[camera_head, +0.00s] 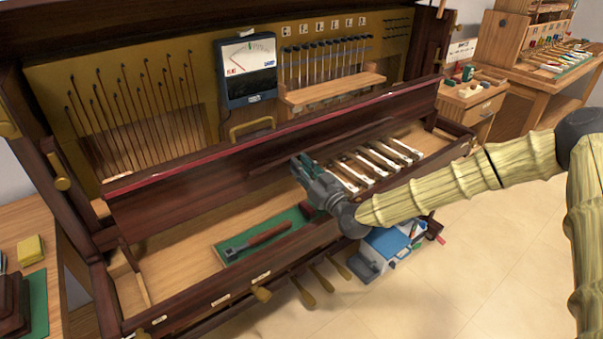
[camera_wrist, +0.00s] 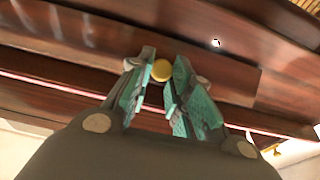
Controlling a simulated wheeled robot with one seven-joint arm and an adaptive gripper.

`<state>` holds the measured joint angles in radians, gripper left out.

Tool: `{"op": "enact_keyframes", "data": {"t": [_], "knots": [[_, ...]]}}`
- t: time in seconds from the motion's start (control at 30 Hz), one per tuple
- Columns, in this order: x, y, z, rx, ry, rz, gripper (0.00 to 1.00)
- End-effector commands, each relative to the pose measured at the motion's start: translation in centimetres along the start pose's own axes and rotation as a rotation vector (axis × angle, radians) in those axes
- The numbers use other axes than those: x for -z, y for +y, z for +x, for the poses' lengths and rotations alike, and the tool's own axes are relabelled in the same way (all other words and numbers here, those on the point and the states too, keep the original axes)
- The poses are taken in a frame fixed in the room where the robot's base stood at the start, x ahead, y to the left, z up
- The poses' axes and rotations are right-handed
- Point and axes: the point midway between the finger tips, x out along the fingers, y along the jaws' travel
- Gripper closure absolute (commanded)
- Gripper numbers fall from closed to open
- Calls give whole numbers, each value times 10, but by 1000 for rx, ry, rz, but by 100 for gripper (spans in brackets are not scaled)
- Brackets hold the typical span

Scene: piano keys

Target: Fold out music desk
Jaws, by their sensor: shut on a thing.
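The music desk looks to be the long dark red-brown panel (camera_head: 190,197) across the piano front, below a red-edged rail; it leans above the wooden tray. In the wrist view the wood panel (camera_wrist: 225,75) fills the space beyond the fingers. My gripper (camera_head: 301,168) is at the panel's lower front, right of its middle. In the wrist view my gripper (camera_wrist: 163,88) has its teal fingers on either side of a round brass knob (camera_wrist: 162,70) and is shut on it. The knob is hidden in the head view.
A green mat (camera_head: 222,247) with a wooden-handled hammer (camera_head: 262,240) lies in the tray, left of my gripper. Several piano keys (camera_head: 375,165) lie to the right. A meter (camera_head: 248,70) stands behind the panel. Pedal-like levers (camera_head: 302,293) stick out below the front edge.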

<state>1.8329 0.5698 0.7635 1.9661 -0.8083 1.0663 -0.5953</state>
Motion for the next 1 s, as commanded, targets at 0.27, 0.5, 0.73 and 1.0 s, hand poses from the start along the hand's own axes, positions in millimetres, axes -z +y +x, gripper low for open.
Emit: {"op": "enact_keyframes", "data": {"t": [0.27,0.5,0.73,1.0], "knots": [[-7,1,-2,-1,72,-1,100],[-5,1,-2,-2,85,1,100],[-5,1,-2,-2,84,0,72],[-5,0,-2,0,83,1,58]]}}
